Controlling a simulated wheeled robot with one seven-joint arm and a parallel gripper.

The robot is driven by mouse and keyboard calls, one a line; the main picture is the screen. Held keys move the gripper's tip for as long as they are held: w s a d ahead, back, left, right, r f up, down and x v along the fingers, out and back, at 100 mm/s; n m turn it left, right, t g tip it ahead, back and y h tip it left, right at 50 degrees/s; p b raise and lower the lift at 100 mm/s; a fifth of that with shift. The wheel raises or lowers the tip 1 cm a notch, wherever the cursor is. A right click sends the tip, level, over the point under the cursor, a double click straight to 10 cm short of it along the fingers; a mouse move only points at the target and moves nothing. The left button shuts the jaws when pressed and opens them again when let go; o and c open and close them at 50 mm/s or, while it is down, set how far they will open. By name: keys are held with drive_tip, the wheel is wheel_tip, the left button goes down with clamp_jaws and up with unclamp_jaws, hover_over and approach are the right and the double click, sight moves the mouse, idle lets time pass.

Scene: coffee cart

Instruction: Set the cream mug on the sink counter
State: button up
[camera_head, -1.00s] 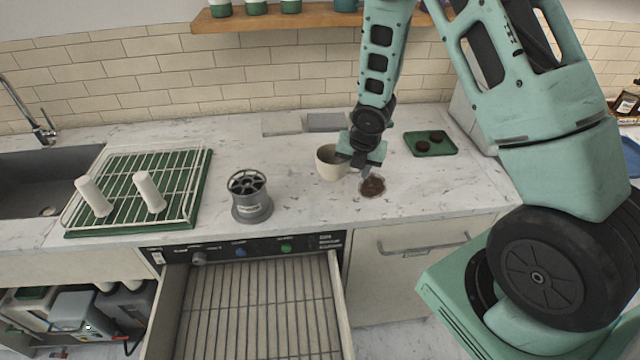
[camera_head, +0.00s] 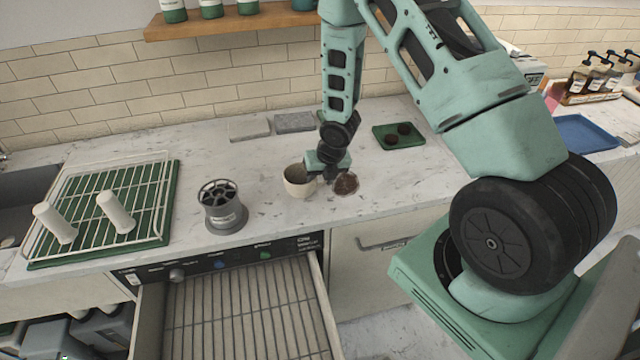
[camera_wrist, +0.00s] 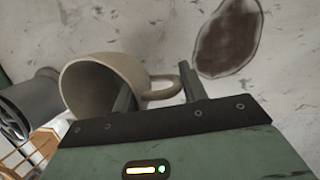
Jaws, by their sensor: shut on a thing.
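The cream mug (camera_head: 297,184) is at the middle of the marble counter (camera_head: 260,160), left of a round brown patch. Whether it touches the counter or is slightly raised I cannot tell. In the wrist view the mug (camera_wrist: 105,75) shows its open mouth and its handle, which points toward the fingers. My gripper (camera_wrist: 158,92) is shut on the mug at its handle side, one finger at the mug's rim and the other by the handle's outer side. In the head view my gripper (camera_head: 322,172) hides part of the mug's right side. The sink (camera_head: 12,205) is at the far left.
A green drying rack (camera_head: 85,245) with two white upright pieces and a grey cylinder (camera_head: 222,212) stand left of the mug. A brown patch (camera_head: 346,184) lies right of it. A green tray (camera_head: 380,140) holds two dark discs. An open drawer (camera_head: 240,320) juts out in front.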

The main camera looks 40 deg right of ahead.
drive_tip(key=shift+f, duration=1.2)
drive_tip(key=o, duration=1.4)
drive_tip(key=shift+c, duration=0.2)
drive_tip(key=shift+r, duration=0.1)
